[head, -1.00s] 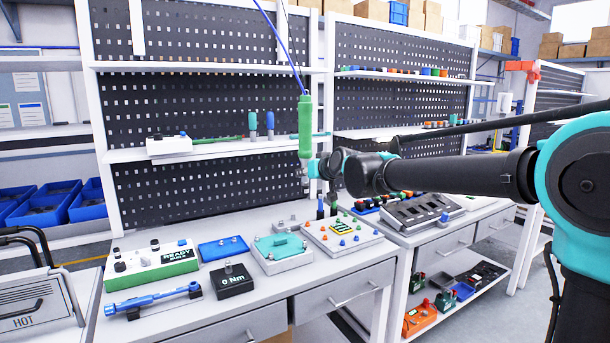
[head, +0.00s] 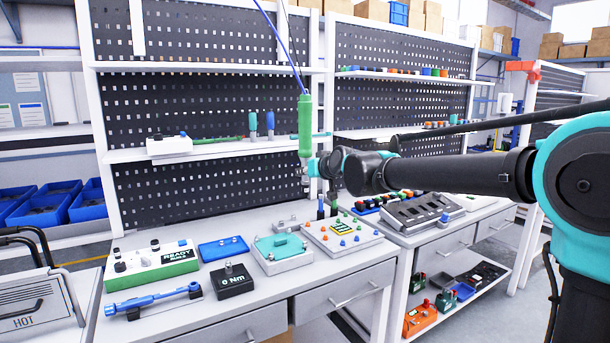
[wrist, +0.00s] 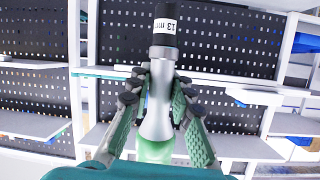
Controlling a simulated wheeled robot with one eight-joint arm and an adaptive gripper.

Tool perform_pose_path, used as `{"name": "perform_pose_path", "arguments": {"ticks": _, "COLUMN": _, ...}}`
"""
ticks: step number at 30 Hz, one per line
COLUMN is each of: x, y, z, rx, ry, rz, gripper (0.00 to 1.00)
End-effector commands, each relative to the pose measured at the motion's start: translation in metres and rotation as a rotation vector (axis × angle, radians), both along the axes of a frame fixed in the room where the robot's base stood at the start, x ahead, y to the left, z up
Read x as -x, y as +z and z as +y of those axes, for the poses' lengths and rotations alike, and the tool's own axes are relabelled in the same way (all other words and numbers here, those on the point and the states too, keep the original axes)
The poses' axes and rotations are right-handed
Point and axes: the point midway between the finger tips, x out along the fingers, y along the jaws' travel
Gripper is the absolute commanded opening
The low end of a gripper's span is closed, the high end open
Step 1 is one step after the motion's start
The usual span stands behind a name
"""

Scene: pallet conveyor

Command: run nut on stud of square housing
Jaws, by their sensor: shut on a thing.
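In the head view a green screwdriver-type tool (head: 305,125) hangs upright on a blue cable above the bench. My gripper (head: 312,168) is at its lower end. In the wrist view my gripper (wrist: 160,82) is shut on the tool's silver neck (wrist: 157,108), with the black socket (wrist: 165,25) marked "13 m" showing beyond the fingers. A teal square part (head: 280,246), probably the square housing, sits on a grey base on the bench, below and left of my gripper. Its stud and nut are too small to tell.
A "READY" box (head: 152,265), a blue tray (head: 223,248) and a black "0 Nm" block (head: 231,282) stand left of the teal part. A white board with coloured knobs (head: 342,236) is to its right. Shelves and a pegboard (head: 200,90) rise behind.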

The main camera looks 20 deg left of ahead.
Motion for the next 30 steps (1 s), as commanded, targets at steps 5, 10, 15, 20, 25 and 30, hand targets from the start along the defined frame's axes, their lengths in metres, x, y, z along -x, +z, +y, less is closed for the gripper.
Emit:
{"name": "perform_pose_path", "arguments": {"ticks": 5, "x": 0.000, "y": 0.028, "z": 0.000, "rx": -0.001, "ry": 0.000, "rz": 0.001, "gripper": 0.00}}
{"name": "perform_pose_path", "arguments": {"ticks": 10, "x": 0.000, "y": 0.056, "z": 0.000, "rx": -0.001, "ry": 0.000, "rz": 0.001, "gripper": 0.00}}
{"name": "perform_pose_path", "arguments": {"ticks": 15, "x": 0.000, "y": 0.075, "z": 0.000, "rx": -0.001, "ry": 0.000, "rz": 0.001, "gripper": 0.00}}
{"name": "perform_pose_path", "arguments": {"ticks": 20, "x": 0.000, "y": 0.077, "z": 0.000, "rx": -0.001, "ry": 0.000, "rz": 0.001, "gripper": 0.00}}
{"name": "perform_pose_path", "arguments": {"ticks": 25, "x": 0.000, "y": 0.077, "z": 0.000, "rx": -0.001, "ry": 0.000, "rz": 0.001, "gripper": 0.00}}
{"name": "perform_pose_path", "arguments": {"ticks": 30, "x": 0.000, "y": 0.077, "z": 0.000, "rx": -0.001, "ry": 0.000, "rz": 0.001, "gripper": 0.00}}
